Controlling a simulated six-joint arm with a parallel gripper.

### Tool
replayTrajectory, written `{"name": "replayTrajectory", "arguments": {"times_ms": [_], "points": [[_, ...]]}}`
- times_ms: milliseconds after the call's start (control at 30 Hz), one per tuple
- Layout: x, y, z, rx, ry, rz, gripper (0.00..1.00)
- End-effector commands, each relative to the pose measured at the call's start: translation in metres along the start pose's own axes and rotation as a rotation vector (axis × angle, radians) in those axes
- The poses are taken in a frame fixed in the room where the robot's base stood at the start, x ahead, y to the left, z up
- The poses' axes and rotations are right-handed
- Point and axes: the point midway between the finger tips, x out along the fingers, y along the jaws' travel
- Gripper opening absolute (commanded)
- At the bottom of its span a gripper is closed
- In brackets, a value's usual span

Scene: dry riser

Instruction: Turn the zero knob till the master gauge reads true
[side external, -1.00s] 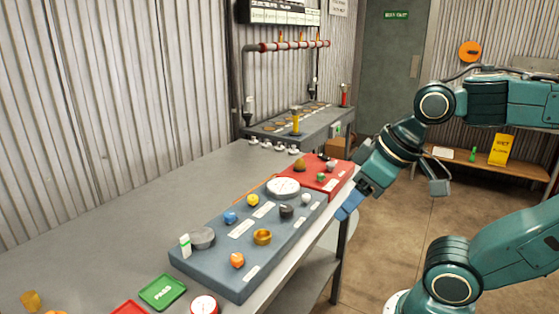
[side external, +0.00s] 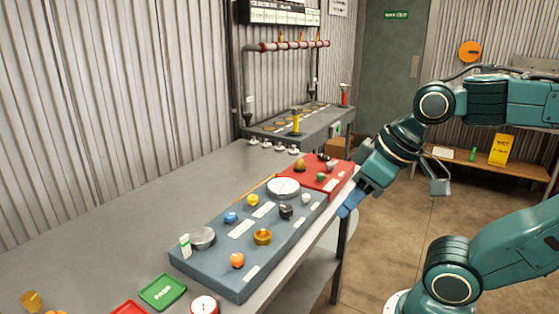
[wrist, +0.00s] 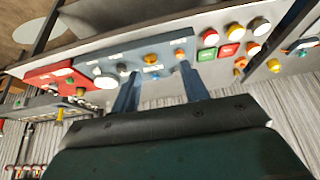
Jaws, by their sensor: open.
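A white round dial gauge (side external: 283,187) lies face up at the far end of a blue-grey panel (side external: 215,272) on the bench. Its needle is too small to read. Several knobs stand on the panel, among them a black one (side external: 286,211), a brass one (side external: 262,237), an orange one (side external: 237,260) and a blue one (side external: 231,217). I cannot tell which is the zero knob. My gripper (side external: 350,204) is open and empty, right of the panel by the bench edge. In the wrist view its two fingers (wrist: 160,90) stand apart, with the panel (wrist: 124,50) beyond them.
A red panel (side external: 316,184) with small parts sits behind the blue-grey one. A green PASS tray (side external: 163,292), a red tray (side external: 129,308) and a red-rimmed gauge (side external: 204,306) lie at the front. The bench left of the panel (side external: 130,215) is clear.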

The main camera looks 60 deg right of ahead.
Motion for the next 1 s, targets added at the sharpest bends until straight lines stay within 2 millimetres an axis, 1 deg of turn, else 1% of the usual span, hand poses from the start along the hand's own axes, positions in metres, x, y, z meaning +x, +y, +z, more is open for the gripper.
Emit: {"name": "replayTrajectory", "arguments": {"times_ms": [167,267,467,600,767,1000], "points": [[0.0,0.003,-0.008,0.03,-0.012,0.007,0.45],[0.0,0.007,-0.017,0.073,-0.028,0.016,0.45],[0.002,0.021,-0.048,0.208,-0.076,0.047,0.45],[0.008,0.037,-0.074,0.326,-0.115,0.074,0.45],[0.018,0.058,-0.101,0.462,-0.157,0.105,0.45],[0.039,0.097,-0.135,0.665,-0.217,0.155,0.45]]}}
